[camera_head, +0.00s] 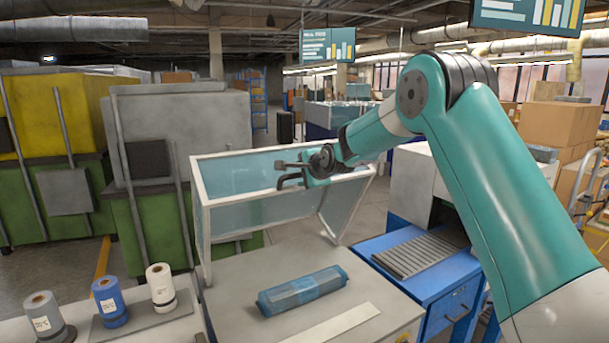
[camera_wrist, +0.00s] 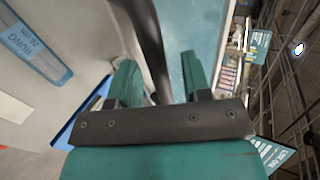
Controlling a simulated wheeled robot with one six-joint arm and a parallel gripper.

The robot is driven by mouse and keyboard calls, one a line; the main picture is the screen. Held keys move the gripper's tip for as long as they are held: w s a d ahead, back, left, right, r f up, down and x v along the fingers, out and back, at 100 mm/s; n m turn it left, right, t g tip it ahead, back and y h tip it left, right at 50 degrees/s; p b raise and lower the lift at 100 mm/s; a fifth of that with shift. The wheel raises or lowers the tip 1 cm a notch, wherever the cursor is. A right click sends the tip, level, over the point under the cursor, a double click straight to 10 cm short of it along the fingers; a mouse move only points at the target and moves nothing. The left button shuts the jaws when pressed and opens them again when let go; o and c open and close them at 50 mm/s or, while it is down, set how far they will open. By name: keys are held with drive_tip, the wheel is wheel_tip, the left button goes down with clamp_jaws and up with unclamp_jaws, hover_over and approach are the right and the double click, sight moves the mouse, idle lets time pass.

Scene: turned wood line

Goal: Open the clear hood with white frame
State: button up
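The clear hood (camera_head: 250,212) with its white frame stands raised at the back of the grey bench top (camera_head: 235,290). Its bluish panes rise behind a blue wrapped roll (camera_head: 302,290), which lies uncovered on the bench and shows in the wrist view (camera_wrist: 35,45). My gripper (camera_head: 284,175) is at the hood's upper edge in the head view. In the wrist view my teal fingers (camera_wrist: 158,75) are apart, with a dark bar (camera_wrist: 150,40) running between them, nearer the left finger. I cannot tell whether they touch it.
White, blue and grey spools (camera_head: 112,302) stand at the front left. A blue roller table (camera_head: 420,255) is right of the bench. Green and yellow machines (camera_head: 60,120) fill the left. Cardboard boxes (camera_head: 560,125) are stacked at the right.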

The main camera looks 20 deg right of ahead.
drive_tip(key=b+v, duration=0.7)
drive_tip(key=v, duration=1)
drive_tip(key=shift+s+r, duration=0.1)
drive_tip(key=shift+s, duration=0.05)
drive_tip(key=s+a+f+n+g+y+b, duration=0.1)
drive_tip(key=s+a+f+n+g+y, duration=0.15)
drive_tip(key=s+a+f+n, duration=0.45)
drive_tip(key=s+a+f+n+g+y+b, duration=0.1)
drive_tip(key=s+a+f+n+g, duration=0.35)
drive_tip(key=s+a, duration=0.4)
drive_tip(key=s+a+f+n+g, duration=0.2)
drive_tip(key=s+n, duration=0.4)
drive_tip(key=s, duration=0.3)
drive_tip(key=s+a+f+n+g, duration=0.3)
drive_tip(key=s+f+n, duration=0.2)
drive_tip(key=s, duration=0.5)
drive_tip(key=shift+n+g+b, duration=0.3)
drive_tip(key=shift+n+b, duration=0.15)
drive_tip(key=shift+n, duration=0.5)
